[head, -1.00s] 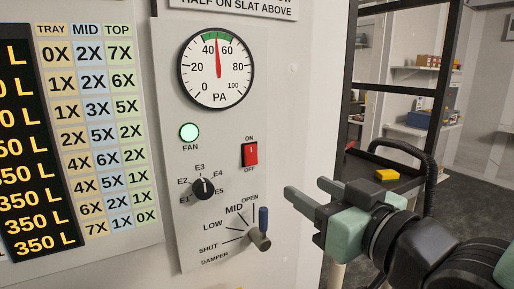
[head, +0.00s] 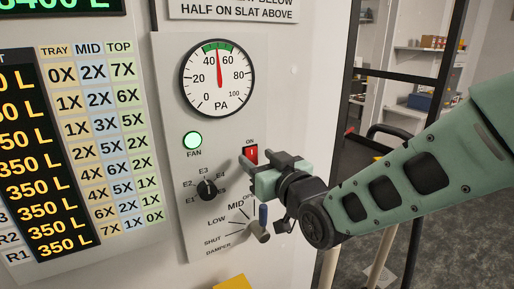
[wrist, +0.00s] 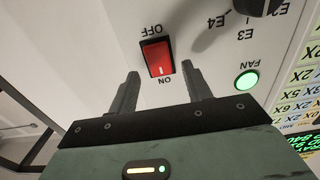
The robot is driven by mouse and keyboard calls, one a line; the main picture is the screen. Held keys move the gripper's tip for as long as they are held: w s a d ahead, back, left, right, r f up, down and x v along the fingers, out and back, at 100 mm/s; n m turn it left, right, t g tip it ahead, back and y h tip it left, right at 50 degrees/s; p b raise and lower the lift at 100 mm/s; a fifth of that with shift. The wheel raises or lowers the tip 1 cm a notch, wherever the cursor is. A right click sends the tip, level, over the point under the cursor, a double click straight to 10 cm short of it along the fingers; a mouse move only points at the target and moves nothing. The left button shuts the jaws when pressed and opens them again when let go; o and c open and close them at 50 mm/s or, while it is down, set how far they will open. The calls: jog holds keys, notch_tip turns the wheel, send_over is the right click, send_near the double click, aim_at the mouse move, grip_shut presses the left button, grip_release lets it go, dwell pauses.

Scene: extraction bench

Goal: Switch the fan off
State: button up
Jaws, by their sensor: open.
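The fan switch is a red rocker (head: 251,154) on the grey panel, marked ON above and OFF below. In the head view my gripper covers its lower part. In the wrist view the red rocker (wrist: 158,57) shows whole and upside down, with OFF at the top and ON at the bottom. The FAN lamp (head: 193,141) glows green, also in the wrist view (wrist: 247,80). My gripper (wrist: 160,72) is open and empty, its fingers pointing at the panel on either side of the switch's ON end. I cannot tell whether they touch the panel.
The gauge (head: 217,78) above reads about 50 PA. A dark-framed shelf unit (head: 400,90) stands to the right.

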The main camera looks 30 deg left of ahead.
jog(key=shift+w+a, duration=0.3)
jog(key=shift+a, duration=0.35)
jog(key=c, duration=1)
jog(key=f+b, duration=0.1)
jog(key=b, duration=0.1)
jog(key=shift+b, duration=0.3)
jog(key=shift+y+b, duration=0.5)
jog(key=shift+b, duration=0.75)
jog(key=shift+t+b, duration=0.3)
jog(key=shift+b, duration=0.35)
jog(key=y+b, duration=0.1)
jog(key=b, duration=0.7)
jog(key=shift+f+t+y, duration=0.3)
jog(key=shift+t+y, duration=0.1)
jog(key=shift+r+y+b, duration=0.25)
jog(key=shift+y+b, duration=0.05)
jog(key=shift+b, duration=0.8)
